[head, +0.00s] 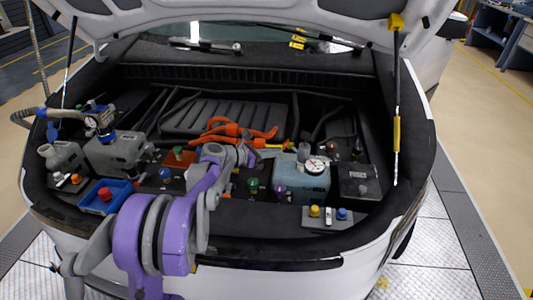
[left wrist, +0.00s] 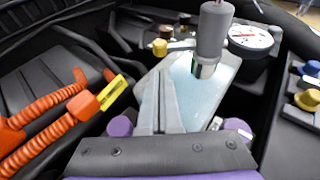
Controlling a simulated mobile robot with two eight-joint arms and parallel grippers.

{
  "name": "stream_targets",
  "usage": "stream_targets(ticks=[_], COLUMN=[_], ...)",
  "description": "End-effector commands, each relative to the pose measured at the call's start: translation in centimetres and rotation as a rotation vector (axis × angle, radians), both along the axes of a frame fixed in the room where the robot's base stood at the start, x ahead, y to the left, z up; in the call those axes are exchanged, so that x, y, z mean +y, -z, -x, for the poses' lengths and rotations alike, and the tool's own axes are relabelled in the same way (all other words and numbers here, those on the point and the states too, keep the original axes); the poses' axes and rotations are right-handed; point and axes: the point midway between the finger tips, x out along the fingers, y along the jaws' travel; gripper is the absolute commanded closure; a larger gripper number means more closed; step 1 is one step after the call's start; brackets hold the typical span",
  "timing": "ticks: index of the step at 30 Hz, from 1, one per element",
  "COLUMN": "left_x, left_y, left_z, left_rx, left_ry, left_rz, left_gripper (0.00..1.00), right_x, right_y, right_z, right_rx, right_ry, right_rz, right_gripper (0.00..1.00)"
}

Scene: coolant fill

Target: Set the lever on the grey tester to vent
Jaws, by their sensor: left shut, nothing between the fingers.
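A grey cylindrical fitting, which looks like the grey tester (head: 304,152), stands upright on a pale blue tank (head: 300,190). A white round gauge (head: 317,165) with a red mark is beside it. The left wrist view shows the grey fitting (left wrist: 214,30), the gauge (left wrist: 250,38) and the tank top (left wrist: 212,92). My left gripper (head: 272,156) is shut and empty, just left of the fitting. In the left wrist view its fingers (left wrist: 164,78) lie over the tank top, apart from the fitting. My right gripper is not in view.
Orange cables (head: 235,132) with a yellow-tipped plug (left wrist: 112,93) lie left of the tank. A black fuse box (head: 358,184) is to its right. Several coloured caps surround the tank.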

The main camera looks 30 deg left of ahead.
Motion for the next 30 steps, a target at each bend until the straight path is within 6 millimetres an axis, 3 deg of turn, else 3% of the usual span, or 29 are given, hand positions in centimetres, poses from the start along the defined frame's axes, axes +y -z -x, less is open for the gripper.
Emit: stream_targets(ticks=[3,9,30], left_x=[-0.9,-1.6,-1.7], left_y=[0.7,1.3,1.2], left_z=[-1.8,-3.5,-3.9], left_rx=[0.0,0.001,-0.018], left_ry=[0.002,0.0,0.0], left_rz=[0.001,-0.001,-0.042], left_gripper=[1.0,1.0,1.0], right_x=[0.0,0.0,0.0], right_y=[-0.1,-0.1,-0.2], right_z=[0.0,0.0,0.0], right_rx=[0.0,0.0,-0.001], right_ry=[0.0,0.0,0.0], right_rz=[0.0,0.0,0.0], right_gripper=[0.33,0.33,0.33])
